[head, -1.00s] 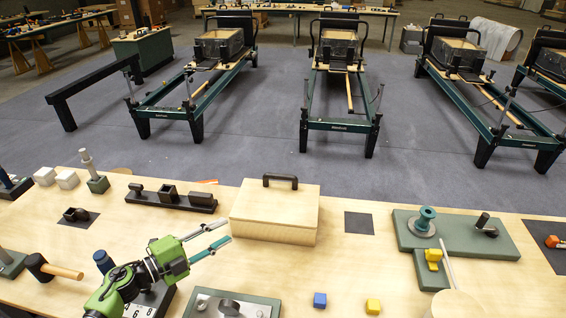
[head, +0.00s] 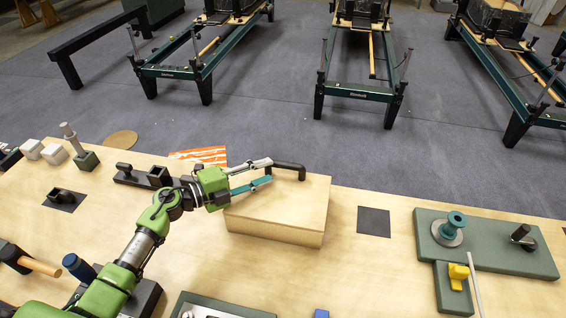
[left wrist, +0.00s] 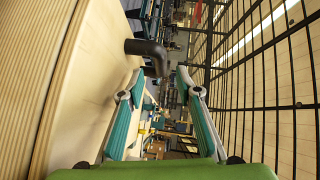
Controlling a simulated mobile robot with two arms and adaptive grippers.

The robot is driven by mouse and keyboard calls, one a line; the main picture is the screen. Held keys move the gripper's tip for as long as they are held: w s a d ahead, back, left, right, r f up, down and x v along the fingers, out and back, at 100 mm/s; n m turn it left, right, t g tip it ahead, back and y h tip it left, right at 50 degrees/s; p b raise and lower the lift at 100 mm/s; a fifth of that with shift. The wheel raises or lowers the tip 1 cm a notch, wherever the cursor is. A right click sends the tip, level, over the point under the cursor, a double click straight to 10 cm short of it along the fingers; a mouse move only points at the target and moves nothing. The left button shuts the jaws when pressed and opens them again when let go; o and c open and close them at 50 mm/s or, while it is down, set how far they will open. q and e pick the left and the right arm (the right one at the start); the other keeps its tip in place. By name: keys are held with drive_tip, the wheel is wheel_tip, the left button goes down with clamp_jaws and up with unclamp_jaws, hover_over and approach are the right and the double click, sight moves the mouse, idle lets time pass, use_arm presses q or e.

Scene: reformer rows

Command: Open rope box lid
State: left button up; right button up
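The rope box (head: 272,229) is a light wooden box on the workbench, with its lid (head: 300,196) lying flat and closed. A black bar handle (head: 290,167) stands at the lid's back edge, and it also shows in the left wrist view (left wrist: 148,50). My left gripper (head: 271,171) is open and empty, reaching in from the left over the lid. Its fingertips are at the left end of the handle, with the handle's end near the gap between them in the left wrist view. I cannot tell whether they touch it. My right gripper is out of view.
A dark block holder (head: 131,175) stands left of the box. A dark square mat (head: 373,221) lies to its right, then a green plate (head: 487,243) with a spool (head: 450,228). An orange-striped sheet (head: 205,155) is behind the box. Bench between box and plate is mostly clear.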

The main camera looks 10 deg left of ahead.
sight(279, 167)
use_arm(q)
drive_tip(key=x, duration=0.5)
drive_tip(key=shift+w, duration=0.1)
drive_tip(key=shift+x, duration=0.8)
drive_tip(key=shift+d+f, duration=0.1)
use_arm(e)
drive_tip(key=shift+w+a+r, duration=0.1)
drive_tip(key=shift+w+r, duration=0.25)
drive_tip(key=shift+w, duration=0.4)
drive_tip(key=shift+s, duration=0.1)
use_arm(q)
clamp_jaws()
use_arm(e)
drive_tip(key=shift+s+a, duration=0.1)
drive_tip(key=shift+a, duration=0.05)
